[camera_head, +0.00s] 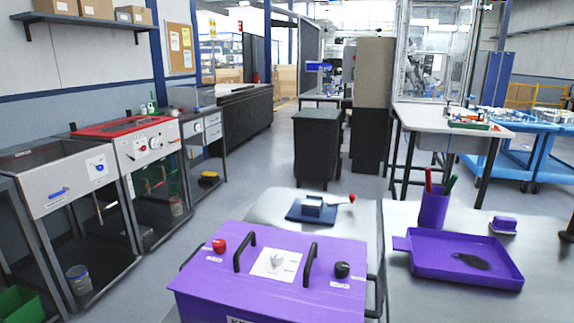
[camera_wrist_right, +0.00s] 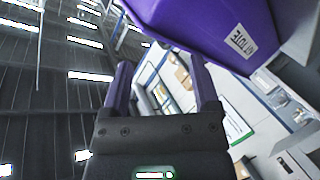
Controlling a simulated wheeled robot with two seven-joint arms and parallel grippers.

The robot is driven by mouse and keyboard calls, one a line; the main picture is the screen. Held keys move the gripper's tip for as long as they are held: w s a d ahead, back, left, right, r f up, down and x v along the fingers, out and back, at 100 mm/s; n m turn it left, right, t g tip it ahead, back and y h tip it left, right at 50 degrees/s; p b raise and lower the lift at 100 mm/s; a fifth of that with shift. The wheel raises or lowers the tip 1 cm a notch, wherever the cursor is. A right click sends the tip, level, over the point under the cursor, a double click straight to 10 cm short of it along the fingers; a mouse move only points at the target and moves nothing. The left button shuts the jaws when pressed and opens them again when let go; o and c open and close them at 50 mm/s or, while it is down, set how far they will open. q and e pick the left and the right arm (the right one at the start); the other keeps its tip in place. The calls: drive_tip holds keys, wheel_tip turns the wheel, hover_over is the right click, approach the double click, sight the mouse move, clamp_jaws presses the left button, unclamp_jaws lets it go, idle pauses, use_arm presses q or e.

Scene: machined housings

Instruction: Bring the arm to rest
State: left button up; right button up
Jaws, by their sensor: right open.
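My right gripper (camera_wrist_right: 162,78) is open in the wrist view, its two purple-lined fingers apart with nothing between them. It points up and away from the table, with the ceiling and a wall behind it. A purple body with a white label (camera_wrist_right: 238,40) is close beyond the fingers at the upper right, apart from them as far as I can tell. In the head view a dark piece shows at the right edge; I cannot tell if it is my arm. My left gripper is not in view.
A purple box (camera_head: 270,289) with black handles stands at the front. A purple tray (camera_head: 460,272), a purple cup (camera_head: 434,208) with pens and a small purple block (camera_head: 503,225) are on the table at right. A blue plate (camera_head: 308,214) lies behind the box. Floor is open beyond.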

drive_tip(key=s+d+f+m+g+h, duration=0.1)
drive_tip(key=s+d+f+m+g, duration=0.1)
drive_tip(key=s+f+m+g, duration=0.5)
drive_tip(key=s+d+f+g, duration=0.3)
drive_tip(key=s+f+g, duration=0.4)
drive_tip(key=s, duration=0.7)
drive_tip(key=s+f, duration=0.3)
drive_tip(key=f, duration=1.6)
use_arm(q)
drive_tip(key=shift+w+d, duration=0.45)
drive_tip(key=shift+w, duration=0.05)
use_arm(e)
drive_tip(key=s+d+f, duration=0.2)
drive_tip(key=s+f, duration=0.2)
drive_tip(key=s, duration=0.2)
drive_tip(key=s+d+f+g+h, duration=0.1)
drive_tip(key=s+d+f, duration=0.1)
drive_tip(key=s+f, duration=0.3)
drive_tip(key=s, duration=0.2)
drive_tip(key=shift+s+d, duration=0.2)
drive_tip(key=shift+s, duration=0.1)
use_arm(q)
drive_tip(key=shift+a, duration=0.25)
use_arm(e)
drive_tip(key=shift+n, duration=0.3)
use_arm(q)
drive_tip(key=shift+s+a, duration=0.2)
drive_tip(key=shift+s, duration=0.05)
